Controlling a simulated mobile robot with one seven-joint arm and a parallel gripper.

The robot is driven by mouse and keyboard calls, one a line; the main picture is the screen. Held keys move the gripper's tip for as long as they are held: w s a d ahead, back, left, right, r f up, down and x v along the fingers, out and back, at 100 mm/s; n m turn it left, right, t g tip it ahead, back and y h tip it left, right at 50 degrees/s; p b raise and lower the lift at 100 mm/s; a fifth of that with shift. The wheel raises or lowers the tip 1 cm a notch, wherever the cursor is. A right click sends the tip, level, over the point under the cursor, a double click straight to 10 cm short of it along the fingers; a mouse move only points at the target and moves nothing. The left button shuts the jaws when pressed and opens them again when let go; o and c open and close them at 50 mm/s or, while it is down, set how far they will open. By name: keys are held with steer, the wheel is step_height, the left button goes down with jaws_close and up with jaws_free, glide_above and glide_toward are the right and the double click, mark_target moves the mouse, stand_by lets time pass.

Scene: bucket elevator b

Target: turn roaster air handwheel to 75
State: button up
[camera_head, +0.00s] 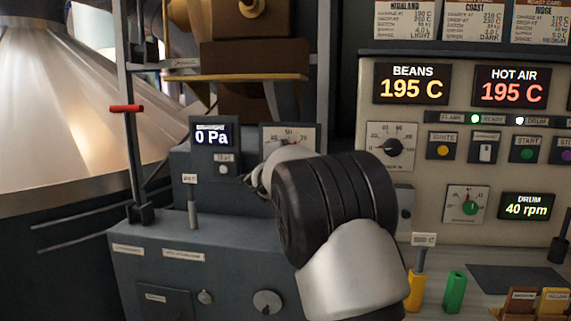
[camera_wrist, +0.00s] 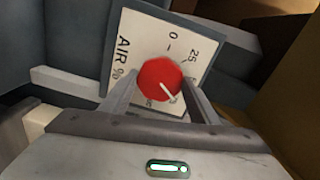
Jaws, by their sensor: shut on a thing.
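The roaster air handwheel is a round red knob (camera_wrist: 160,79) with a white pointer line, in the middle of the wrist view. It sits on a white dial plate (camera_wrist: 125,45) marked AIR %, with 0 and 25 readable.
A draught display (camera_head: 211,134) reading 0 Pa stands left of the dial. A small upright lever (camera_head: 192,209) is in front of it. The control panel (camera_head: 430,170) on the right has BEANS and HOT AIR displays, both 195 C, and another dial (camera_head: 391,146).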

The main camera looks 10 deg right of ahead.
steer(key=shift+m+b, duration=0.45)
steer(key=shift+m, duration=0.35)
steer(key=o, duration=1.1)
steer(key=shift+c, duration=0.2)
steer(key=v, duration=1.7)
steer(key=shift+s, duration=0.25)
steer(key=shift+a, duration=0.1)
